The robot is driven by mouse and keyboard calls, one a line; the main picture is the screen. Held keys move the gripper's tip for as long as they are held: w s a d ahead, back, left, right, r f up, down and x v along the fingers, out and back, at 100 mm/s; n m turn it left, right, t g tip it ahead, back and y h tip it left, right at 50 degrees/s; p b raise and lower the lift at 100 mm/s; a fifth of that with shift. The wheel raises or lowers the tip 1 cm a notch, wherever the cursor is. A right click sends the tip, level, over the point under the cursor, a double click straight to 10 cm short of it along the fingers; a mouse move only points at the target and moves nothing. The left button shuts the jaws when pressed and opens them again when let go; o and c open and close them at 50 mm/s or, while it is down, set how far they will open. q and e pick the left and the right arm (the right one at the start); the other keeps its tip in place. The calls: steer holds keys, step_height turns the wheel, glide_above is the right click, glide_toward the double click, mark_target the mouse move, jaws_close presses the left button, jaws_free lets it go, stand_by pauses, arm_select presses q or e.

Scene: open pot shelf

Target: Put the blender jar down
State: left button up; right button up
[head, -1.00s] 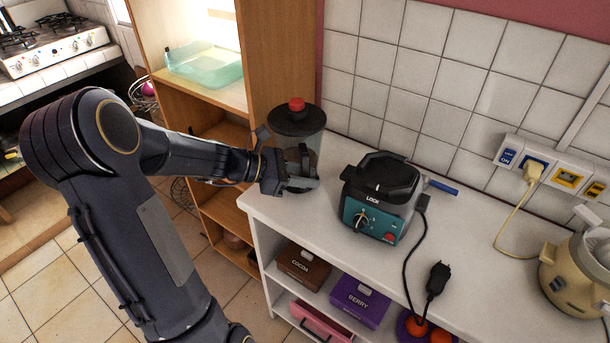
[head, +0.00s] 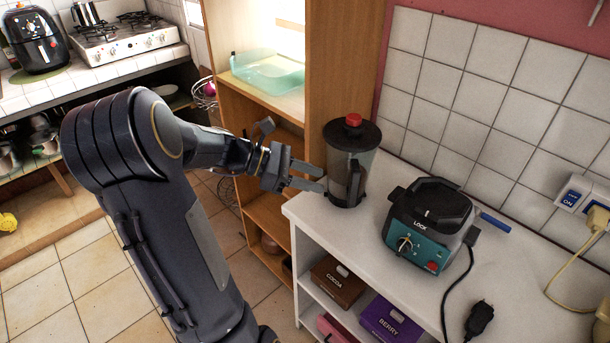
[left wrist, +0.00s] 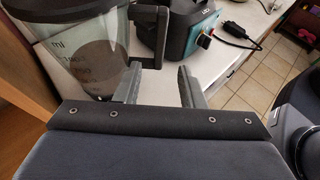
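The blender jar (head: 337,172), clear with a black lid and red cap, stands upright on the left end of the white counter (head: 395,235). Its dark handle (head: 354,181) faces the front. In the left wrist view the jar (left wrist: 88,60), with printed markings, fills the upper left, and its handle (left wrist: 148,28) is just beyond the fingers. My left gripper (head: 323,179) is open and empty, with its fingertips at the jar's left side; the gap between fingers shows in the left wrist view (left wrist: 160,72). My right gripper is not in view.
The teal blender base (head: 428,235) stands right of the jar, with its cord and plug (head: 478,320) on the counter. A wooden shelf (head: 345,60) rises behind the jar on the left. Cocoa (head: 337,283) and berry (head: 390,318) boxes sit below the counter.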

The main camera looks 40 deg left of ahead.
arm_select(q)
steer(key=s+d+r+m+g+y, duration=0.15)
steer(key=s+d+m+g, duration=0.25)
steer(key=s+d+m, duration=0.45)
steer(key=s+d+f+m+y, duration=0.4)
steer(key=s+d+m, duration=0.3)
steer(key=m, duration=0.9)
steer(key=shift+s+d+t+y, duration=0.2)
steer(key=shift+s+t+y, duration=0.1)
steer(key=shift+s+y, duration=0.25)
